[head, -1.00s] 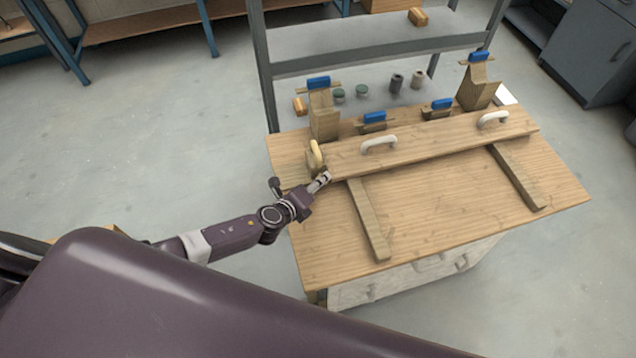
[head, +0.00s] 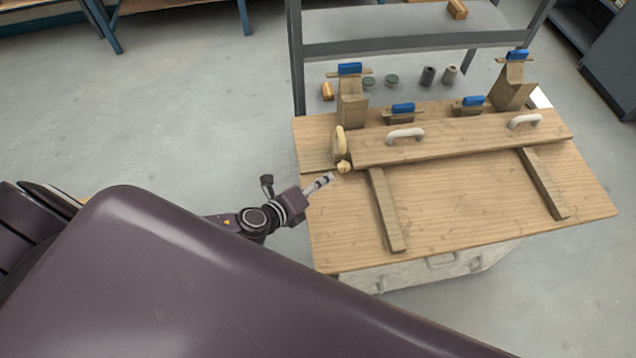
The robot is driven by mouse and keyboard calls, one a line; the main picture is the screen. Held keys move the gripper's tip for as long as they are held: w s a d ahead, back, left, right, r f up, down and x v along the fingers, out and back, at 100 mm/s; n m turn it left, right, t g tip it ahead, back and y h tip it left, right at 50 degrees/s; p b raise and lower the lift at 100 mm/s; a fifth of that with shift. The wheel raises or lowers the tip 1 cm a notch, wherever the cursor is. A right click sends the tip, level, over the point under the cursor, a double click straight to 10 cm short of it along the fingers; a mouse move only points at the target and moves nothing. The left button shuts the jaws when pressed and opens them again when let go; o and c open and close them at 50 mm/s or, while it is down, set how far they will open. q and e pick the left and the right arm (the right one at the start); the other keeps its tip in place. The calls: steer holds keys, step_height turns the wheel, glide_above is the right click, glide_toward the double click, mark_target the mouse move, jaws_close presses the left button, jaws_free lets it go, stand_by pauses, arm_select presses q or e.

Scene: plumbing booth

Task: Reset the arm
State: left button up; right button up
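A small gap shows between the fingertips and the knob. Nothing clear shows in the fingers, and they are too small to tell open from shut. My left arm reaches in from the left, partly hidden by my own body. My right gripper is not in view.
The board carries two pale handles (head: 405,134) (head: 525,121). Wooden blocks with blue-topped clamps (head: 350,70) stand behind it. Two wooden strips (head: 387,212) (head: 544,185) lie across the front. A grey metal frame (head: 420,44) stands behind. The floor at left is clear.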

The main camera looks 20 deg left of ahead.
arm_select(q)
steer(key=shift+s, duration=0.1)
stand_by(0.5)
steer(key=s+r+n+g+y, duration=0.1)
steer(key=s+r+n+g, duration=0.3)
steer(key=s+n, duration=0.7)
steer(key=s+r+n+g+y, duration=0.2)
steer(key=s+r+n+g, duration=0.2)
steer(key=s+n, duration=0.75)
step_height(320, 180, down, 33)
steer(key=n+g+b, duration=0.2)
steer(key=b, duration=0.3)
steer(key=s+a+f+b, duration=0.1)
steer(key=s+f+b, duration=0.1)
steer(key=s+f, duration=0.6)
steer(key=s+a+f+b, duration=0.2)
steer(key=s+f, duration=0.7)
steer(key=f, duration=0.2)
steer(key=shift+s+a+m+g, duration=0.25)
steer(key=shift+m+g, duration=0.1)
steer(key=shift+g, duration=0.05)
